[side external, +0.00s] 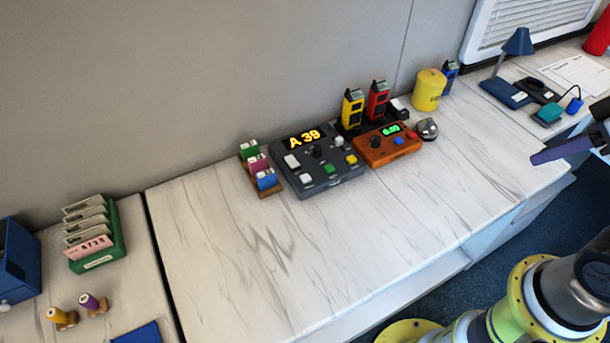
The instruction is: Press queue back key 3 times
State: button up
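A dark grey queue console (345,182) sits on the marbled counter, its lit display (303,140) reading A 39. On it are a black knob (316,151), a larger white key (292,161), a small white key (306,179), a green key (329,169), a yellow key (351,160) and another white key (339,141). Their labels are too small to read, so I cannot tell which is the back key. My gripper (562,151) shows partly at the right edge, purple-tipped, well apart from the console. Its finger opening is not clear.
An orange device (376,153) with a green display stands right of the console. A wooden holder (267,189) with coloured blocks stands left. Behind are yellow (352,110) and red (377,100) radios and a yellow canister (428,92). The counter's front is clear.

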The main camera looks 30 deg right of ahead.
grip_shut()
dwell(1.4)
